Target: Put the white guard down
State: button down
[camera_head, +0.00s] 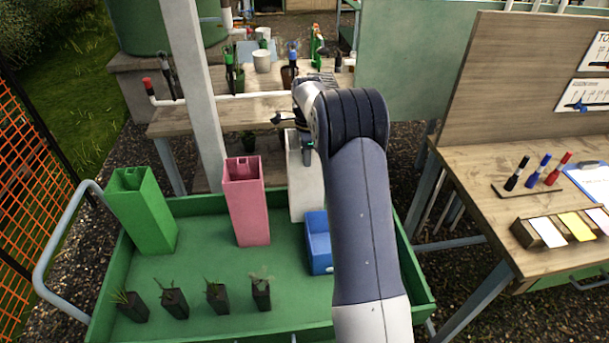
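The white guard (303,192) is a tall, upright, square tube at the back of the green tray (190,285), left of my forearm. My gripper (307,151) is at its top, with one dark finger against the upper part of the guard. The other finger is hidden, but the gripper looks shut on the guard. My arm covers part of the guard's right side. I cannot tell whether its lower end touches the tray floor.
A green guard (143,212) and a pink guard (246,205) stand in the tray, left of the white one. A blue box (318,243) is close in front. Several potted seedlings (217,295) line the front. A post (197,90) rises behind. A workbench (520,205) is right.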

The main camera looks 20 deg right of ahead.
aim_at(307, 172)
jog(key=shift+f, duration=3.05)
jog(key=c, duration=1.6)
grip_release()
jog(key=shift+f, duration=0.1)
jog(key=shift+c, duration=0.2)
notch_tip(307, 172, up, 12)
jog(key=shift+r, duration=0.15)
